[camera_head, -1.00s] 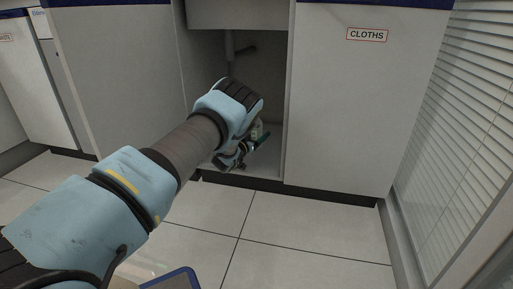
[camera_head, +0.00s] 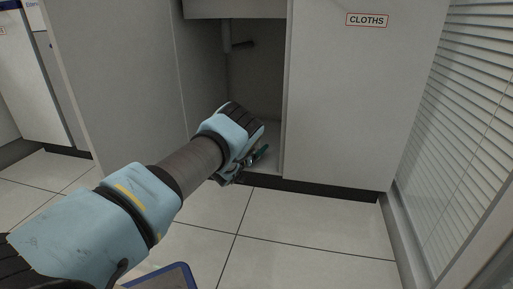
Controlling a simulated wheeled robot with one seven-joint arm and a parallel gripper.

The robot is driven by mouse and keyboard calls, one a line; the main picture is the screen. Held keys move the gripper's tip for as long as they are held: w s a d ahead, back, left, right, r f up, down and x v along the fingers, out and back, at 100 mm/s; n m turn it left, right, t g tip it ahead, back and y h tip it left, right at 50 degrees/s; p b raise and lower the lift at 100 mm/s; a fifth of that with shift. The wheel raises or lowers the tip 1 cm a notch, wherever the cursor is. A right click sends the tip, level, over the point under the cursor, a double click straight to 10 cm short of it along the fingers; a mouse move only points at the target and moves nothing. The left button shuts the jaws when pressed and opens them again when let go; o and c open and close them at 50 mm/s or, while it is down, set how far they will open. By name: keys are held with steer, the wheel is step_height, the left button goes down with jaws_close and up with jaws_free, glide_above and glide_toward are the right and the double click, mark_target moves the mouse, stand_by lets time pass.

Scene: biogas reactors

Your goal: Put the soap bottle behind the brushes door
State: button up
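My gripper (camera_head: 250,165) is at the open cabinet's front edge, low down, and my wrist hides most of it. A small green piece (camera_head: 262,152) shows at its fingers. I cannot tell whether it is the soap bottle or part of the gripper. No whole soap bottle can be made out. The open cabinet (camera_head: 262,85) has a grey interior with a pipe (camera_head: 240,44) at the back. A large pale panel (camera_head: 115,90) on its left looks like its swung-open door. No brushes label is readable.
A closed door labelled CLOTHS (camera_head: 340,110) is right of the opening. A slatted blind (camera_head: 440,130) stands at the far right. The tiled floor (camera_head: 310,225) in front is clear. A blue-edged object (camera_head: 165,278) is at the bottom.

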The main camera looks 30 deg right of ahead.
steer(key=o, duration=0.3)
steer(key=shift+o, duration=0.2)
steer(key=shift+r, duration=0.25)
steer(key=p+v, duration=0.7)
steer(key=v, duration=0.5)
